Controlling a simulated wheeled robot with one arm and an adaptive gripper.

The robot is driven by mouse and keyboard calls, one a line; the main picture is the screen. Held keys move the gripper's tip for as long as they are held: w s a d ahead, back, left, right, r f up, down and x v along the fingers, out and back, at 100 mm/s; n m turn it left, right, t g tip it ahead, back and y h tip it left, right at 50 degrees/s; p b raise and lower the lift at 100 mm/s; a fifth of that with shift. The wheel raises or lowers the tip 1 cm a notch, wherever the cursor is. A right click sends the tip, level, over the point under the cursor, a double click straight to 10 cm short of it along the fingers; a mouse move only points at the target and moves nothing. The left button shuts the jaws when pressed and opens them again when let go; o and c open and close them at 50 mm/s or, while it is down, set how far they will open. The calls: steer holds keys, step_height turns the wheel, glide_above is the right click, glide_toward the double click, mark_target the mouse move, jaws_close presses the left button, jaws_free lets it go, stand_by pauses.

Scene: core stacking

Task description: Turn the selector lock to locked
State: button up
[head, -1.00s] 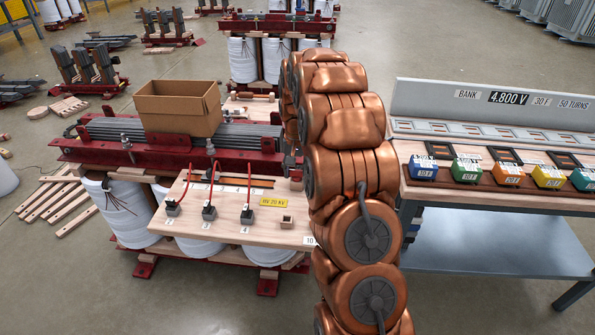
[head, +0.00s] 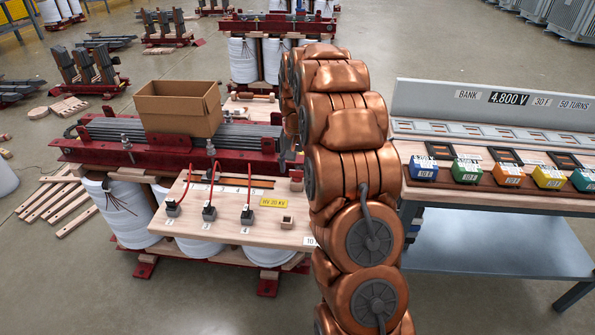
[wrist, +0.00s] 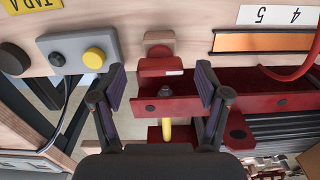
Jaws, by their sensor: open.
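My gripper (wrist: 161,70) shows in the wrist view, with its two dark fingers spread wide and nothing held between them. A red block with a wooden tab (wrist: 160,60) sits at the board's edge between the fingertips and looks apart from both. It may be the selector lock, but no lock marking is readable. A yellow rod (wrist: 167,130) lies below it in the picture, partly hidden by the gripper body. In the head view, a small red piece (head: 297,186) stands at the board's right end beside my copper arm. My gripper is hidden there.
The wooden board (head: 225,226) carries dark terminals with red leads. A grey box with a yellow button (wrist: 94,57) is left of the fingers. A red beam (wrist: 245,84) runs close by the right finger. A cardboard box (head: 177,105) sits behind; a blue-grey bench (head: 490,245) stands right.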

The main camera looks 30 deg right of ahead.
mark_target(297, 171)
step_height(297, 171, up, 10)
steer(key=shift+r, duration=0.15)
stand_by(0.7)
steer(key=s+a+n+g, duration=0.1)
steer(key=s+a+n, duration=0.2)
steer(key=s+a, duration=0.85)
steer(key=s+a+n+g, duration=0.1)
steer(key=s+a+n, duration=0.2)
steer(key=s+a, duration=0.85)
steer(key=s+f+n, duration=0.2)
steer(key=s+f, duration=0.1)
steer(key=s, duration=1.3)
step_height(297, 171, up, 16)
steer(key=w+p, duration=0.1)
steer(key=p, duration=1.3)
steer(key=shift+a+p, duration=0.3)
steer(key=shift+a, duration=0.1)
